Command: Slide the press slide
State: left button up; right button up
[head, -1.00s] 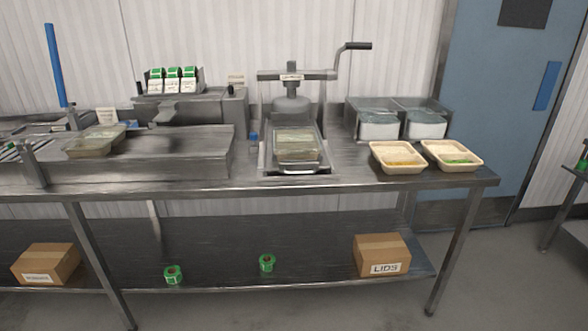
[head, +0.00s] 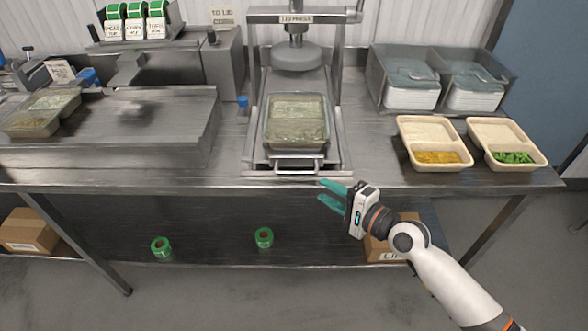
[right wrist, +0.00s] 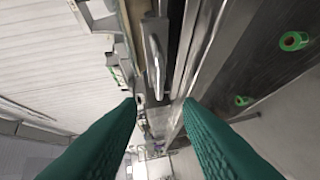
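The press slide (head: 257,158) lies under the lid press (head: 297,57) in the head view, with a metal handle (head: 298,171) along its front edge. A clear-lidded tray (head: 297,122) sits on the slide, in front of the round press head. My right gripper (head: 322,192) is open and empty, right of the handle and near the table's front edge, not touching it. In the right wrist view its two teal fingers (right wrist: 160,103) are spread apart, with the metal handle (right wrist: 154,68) ahead between them. My left gripper is not in view.
Two filled trays (head: 402,133) (head: 474,137) stand on the table to the right. Steel bins with lids (head: 376,92) stand behind them. A raised steel surface (head: 150,135) is on the left. Green label rolls (head: 264,237) lie on the lower shelf.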

aim_at(296, 174)
jog(key=x, duration=1.1)
jog(key=shift+w+a, duration=0.2)
jog(key=shift+c, duration=0.4)
grip_shut()
